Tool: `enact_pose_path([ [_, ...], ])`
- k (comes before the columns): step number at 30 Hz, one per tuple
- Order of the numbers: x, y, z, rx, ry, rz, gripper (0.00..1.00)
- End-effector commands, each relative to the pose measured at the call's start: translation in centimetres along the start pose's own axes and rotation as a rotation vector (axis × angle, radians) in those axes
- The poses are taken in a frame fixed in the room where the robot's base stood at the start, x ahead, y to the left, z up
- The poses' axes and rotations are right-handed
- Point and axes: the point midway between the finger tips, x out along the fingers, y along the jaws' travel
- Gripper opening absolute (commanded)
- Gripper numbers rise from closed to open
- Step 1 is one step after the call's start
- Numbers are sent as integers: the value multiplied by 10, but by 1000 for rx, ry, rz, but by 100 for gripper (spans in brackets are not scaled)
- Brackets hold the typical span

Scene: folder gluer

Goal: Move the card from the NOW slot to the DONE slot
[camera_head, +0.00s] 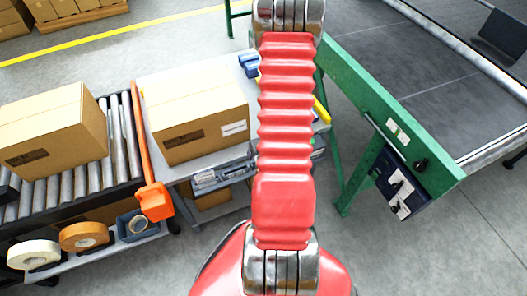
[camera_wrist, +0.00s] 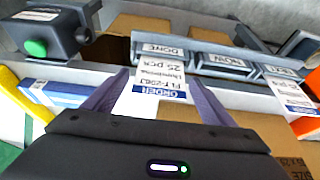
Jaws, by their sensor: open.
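In the wrist view the lettering is upside down. A white card (camera_wrist: 158,76) with a blue ORDER band is at the DONE slot (camera_wrist: 163,51), its printed face showing. My gripper (camera_wrist: 160,82) is open, with one dark finger on each side of this card. The NOW slot (camera_wrist: 222,63) is to the right of the DONE slot and shows no card. A second white card (camera_wrist: 290,94) with a blue band is at the NEXT slot (camera_wrist: 278,71). In the head view the slot rack (camera_head: 222,177) is on the table edge, and my arm hides my gripper.
A cardboard box (camera_head: 198,121) stands on the table above the rack. A roller conveyor (camera_head: 122,130) with another box (camera_head: 52,126) and an orange post (camera_head: 152,195) are at left. A green machine frame (camera_head: 425,160) is at right. A green-button box (camera_wrist: 45,40) is near the rack.

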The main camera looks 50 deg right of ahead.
Motion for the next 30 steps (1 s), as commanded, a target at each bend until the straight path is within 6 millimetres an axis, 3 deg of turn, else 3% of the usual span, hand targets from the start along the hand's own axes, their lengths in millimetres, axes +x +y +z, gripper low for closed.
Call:
enact_pose_path([
  [14, -7, 0, -1, 2, 2, 1, 80],
  [30, -58, 1, 0, 0, 1, 2, 80],
])
